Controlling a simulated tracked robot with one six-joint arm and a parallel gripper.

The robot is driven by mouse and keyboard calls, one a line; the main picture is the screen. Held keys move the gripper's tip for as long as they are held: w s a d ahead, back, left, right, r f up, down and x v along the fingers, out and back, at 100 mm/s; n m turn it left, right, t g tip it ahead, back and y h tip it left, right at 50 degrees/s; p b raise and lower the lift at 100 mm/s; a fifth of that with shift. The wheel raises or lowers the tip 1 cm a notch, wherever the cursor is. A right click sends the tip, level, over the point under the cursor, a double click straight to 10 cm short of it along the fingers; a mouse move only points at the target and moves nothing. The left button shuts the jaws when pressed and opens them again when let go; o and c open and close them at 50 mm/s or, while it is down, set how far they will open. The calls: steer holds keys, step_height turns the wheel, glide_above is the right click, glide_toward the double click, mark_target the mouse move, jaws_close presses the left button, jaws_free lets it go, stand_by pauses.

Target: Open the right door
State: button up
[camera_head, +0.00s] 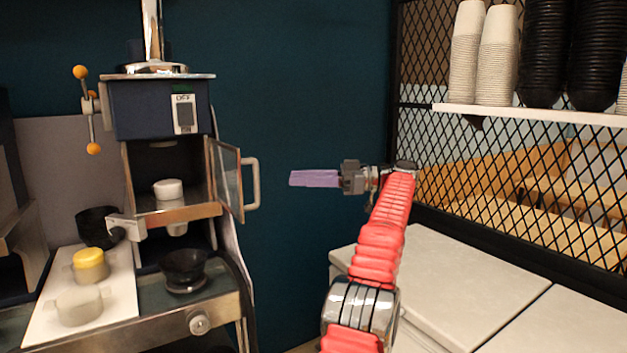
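The right door (228,178) is a framed glass panel on the right side of the dark blue machine (150,108). It stands swung outward, leaving the compartment open at the front. Its pale handle (256,184) faces right. My gripper (292,179) has purple fingers pointing left toward the handle. A gap of dark wall shows between the fingertips and the handle in the picture. The fingers overlap from this side, so their opening is hidden. Nothing shows held at their tips.
A white cup (168,189) sits inside the compartment. A black bowl (184,268) stands below it. A white board (48,316) at left bears a yellow-topped container (90,263). A pale counter (455,265) and black mesh (480,190) lie to the right.

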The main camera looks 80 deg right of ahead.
steer(key=shift+s, duration=1.2)
steer(key=shift+s, duration=0.15)
